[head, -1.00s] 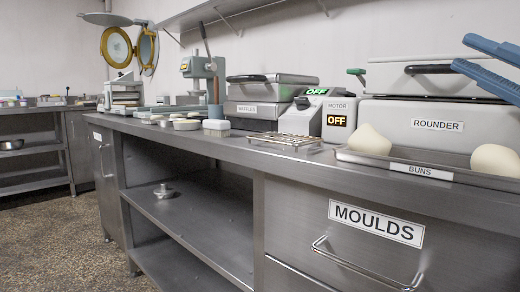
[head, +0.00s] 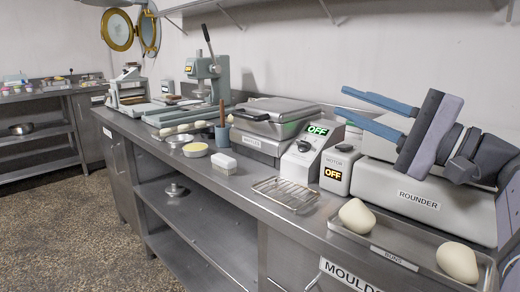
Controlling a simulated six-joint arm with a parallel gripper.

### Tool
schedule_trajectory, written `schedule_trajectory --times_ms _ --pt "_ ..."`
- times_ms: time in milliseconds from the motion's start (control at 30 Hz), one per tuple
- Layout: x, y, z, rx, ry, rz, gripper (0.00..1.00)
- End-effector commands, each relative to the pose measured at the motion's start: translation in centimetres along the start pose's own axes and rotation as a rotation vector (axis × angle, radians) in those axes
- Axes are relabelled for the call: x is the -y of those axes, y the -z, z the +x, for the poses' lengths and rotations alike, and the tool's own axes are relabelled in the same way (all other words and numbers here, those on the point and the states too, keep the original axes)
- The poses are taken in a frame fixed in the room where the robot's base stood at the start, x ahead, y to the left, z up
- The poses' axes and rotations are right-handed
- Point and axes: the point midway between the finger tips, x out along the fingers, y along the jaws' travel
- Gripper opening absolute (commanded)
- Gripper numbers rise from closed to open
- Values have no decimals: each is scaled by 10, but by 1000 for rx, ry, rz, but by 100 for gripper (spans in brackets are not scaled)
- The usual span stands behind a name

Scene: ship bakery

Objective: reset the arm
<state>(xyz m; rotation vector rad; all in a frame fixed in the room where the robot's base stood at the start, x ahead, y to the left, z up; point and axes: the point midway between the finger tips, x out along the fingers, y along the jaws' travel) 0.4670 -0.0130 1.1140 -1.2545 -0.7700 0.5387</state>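My gripper (head: 341,101) reaches in from the right side of the head view, above the counter. Its two long blue fingers are spread apart with nothing between them, so it is open and empty. The fingers point left, in front of the back wall and over the area of the rounder (head: 408,199) and the motor switch box (head: 338,171). The grey wrist behind the fingers hides part of the rounder.
Two pale dough pieces (head: 360,217) sit on the buns tray (head: 350,238). A shelf (head: 240,10) runs along the wall above.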

Motion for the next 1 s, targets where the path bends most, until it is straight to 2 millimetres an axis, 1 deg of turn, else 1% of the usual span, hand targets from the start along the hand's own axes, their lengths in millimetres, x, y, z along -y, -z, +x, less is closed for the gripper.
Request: schedule_trajectory --times_ms 33,200,267,367,500,567,733,900,1000 --pt "15 -10 17 19 -24 34 20" --pt "12 -38 54 71 -120 134 20" --pt "11 -49 66 89 -156 168 20" --pt "8 -71 84 123 -219 220 20" --pt "4 -105 104 170 -314 285 20" --pt "3 -121 111 191 -357 310 20" --pt "-1 -168 124 252 -482 370 20" --pt "-6 -212 127 307 -601 410 20" --pt "-11 -233 125 333 -663 424 20"
